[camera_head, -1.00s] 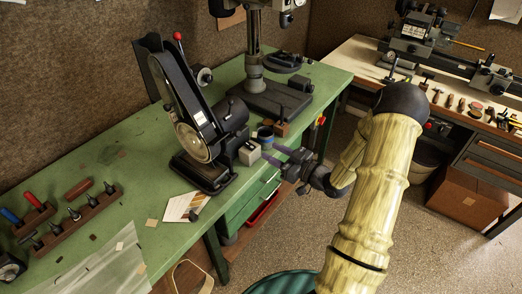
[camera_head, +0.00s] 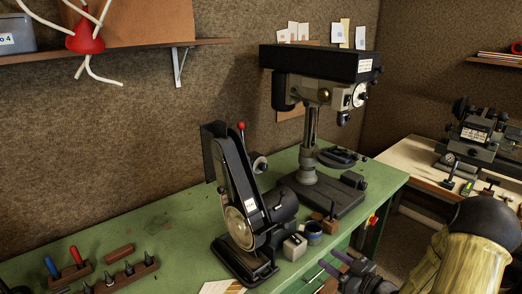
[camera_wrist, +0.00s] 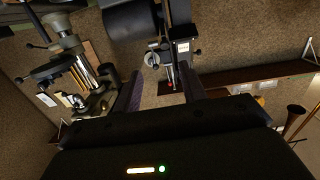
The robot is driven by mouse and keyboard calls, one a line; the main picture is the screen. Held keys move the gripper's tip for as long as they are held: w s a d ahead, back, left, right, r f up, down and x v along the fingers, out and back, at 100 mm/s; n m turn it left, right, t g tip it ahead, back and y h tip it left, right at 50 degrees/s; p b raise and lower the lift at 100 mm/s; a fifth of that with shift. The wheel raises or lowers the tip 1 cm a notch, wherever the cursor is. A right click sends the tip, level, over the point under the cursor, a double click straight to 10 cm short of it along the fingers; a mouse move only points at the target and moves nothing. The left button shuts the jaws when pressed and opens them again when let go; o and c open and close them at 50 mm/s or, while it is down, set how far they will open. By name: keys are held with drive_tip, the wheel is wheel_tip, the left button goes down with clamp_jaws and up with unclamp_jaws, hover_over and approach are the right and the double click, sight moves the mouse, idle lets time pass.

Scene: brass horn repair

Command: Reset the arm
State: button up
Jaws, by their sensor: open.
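My gripper (camera_head: 345,268) shows at the bottom edge of the head view, in front of the green workbench (camera_head: 150,232). My arm bends down to it from the lower right. In the wrist view my gripper (camera_wrist: 160,92) has its two dark fingers apart, with nothing between them. The black belt sander (camera_head: 243,210) stands on the bench to the left of the gripper. It also shows beyond the fingers in the wrist view (camera_wrist: 140,22).
A drill press (camera_head: 312,125) stands behind the sander. A blue-banded tin (camera_head: 314,232) and a small pale block (camera_head: 294,247) sit near the bench's front edge. A tool rack (camera_head: 125,275) is at lower left. A second bench (camera_head: 410,165) with a lathe is at right.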

drive_tip(key=s+a+r+m+g+h, duration=0.2)
drive_tip(key=s+a+g+h, duration=0.3)
drive_tip(key=s, duration=0.3)
drive_tip(key=s+a+r+m+g+h, duration=0.2)
drive_tip(key=s+a+m+g+h, duration=0.2)
drive_tip(key=s, duration=0.4)
drive_tip(key=shift+s+a+m+g+h, duration=0.25)
drive_tip(key=shift+a+m+g+h, duration=0.2)
drive_tip(key=shift+g, duration=0.75)
idle(0.6)
